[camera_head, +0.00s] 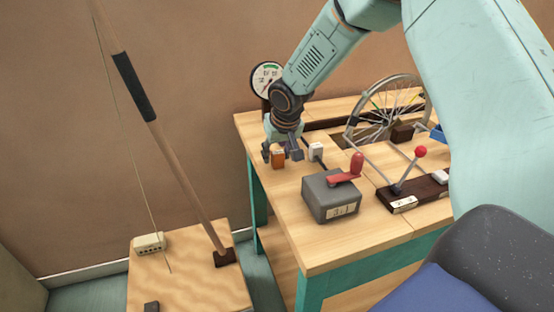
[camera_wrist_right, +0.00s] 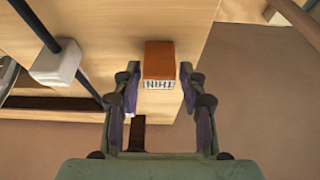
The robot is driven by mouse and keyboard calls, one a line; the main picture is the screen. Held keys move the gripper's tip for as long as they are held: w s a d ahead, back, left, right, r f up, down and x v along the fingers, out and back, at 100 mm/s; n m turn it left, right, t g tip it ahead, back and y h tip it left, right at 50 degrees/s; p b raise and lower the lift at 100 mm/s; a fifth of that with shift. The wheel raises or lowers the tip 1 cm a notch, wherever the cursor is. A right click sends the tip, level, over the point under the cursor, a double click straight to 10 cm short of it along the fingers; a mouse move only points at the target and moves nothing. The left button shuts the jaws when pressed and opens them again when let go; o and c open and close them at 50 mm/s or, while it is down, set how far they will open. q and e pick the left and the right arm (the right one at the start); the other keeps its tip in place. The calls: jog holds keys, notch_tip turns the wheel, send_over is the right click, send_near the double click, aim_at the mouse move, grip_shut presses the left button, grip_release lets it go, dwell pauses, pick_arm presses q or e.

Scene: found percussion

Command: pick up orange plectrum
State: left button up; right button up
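The orange plectrum (camera_head: 278,158) looks like a small orange-brown block at the left edge of the wooden table. In the right wrist view, the plectrum (camera_wrist_right: 159,60) has a white end label with dark letters. My right gripper (camera_head: 281,154) points down at it, with fingers on either side. In the right wrist view, the right gripper (camera_wrist_right: 160,75) is open, and a gap shows between each finger and the block. My left gripper is not in view.
A white block on a dark rod (camera_head: 316,151) stands close to the right of the gripper. A grey box with a red crank (camera_head: 331,196), a spoked wheel (camera_head: 392,104) and a red-knobbed lever (camera_head: 420,152) are farther right. A round dial (camera_head: 266,77) stands behind. A tall pole (camera_head: 172,150) rises at left.

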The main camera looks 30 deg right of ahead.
aim_at(278, 152)
jog(key=shift+s+d, duration=0.1)
jog(key=c, duration=0.7)
notch_tip(278, 152, up, 9)
jog(key=p, duration=0.2)
jog(key=shift+p, duration=0.4)
jog(key=shift+r, duration=0.55)
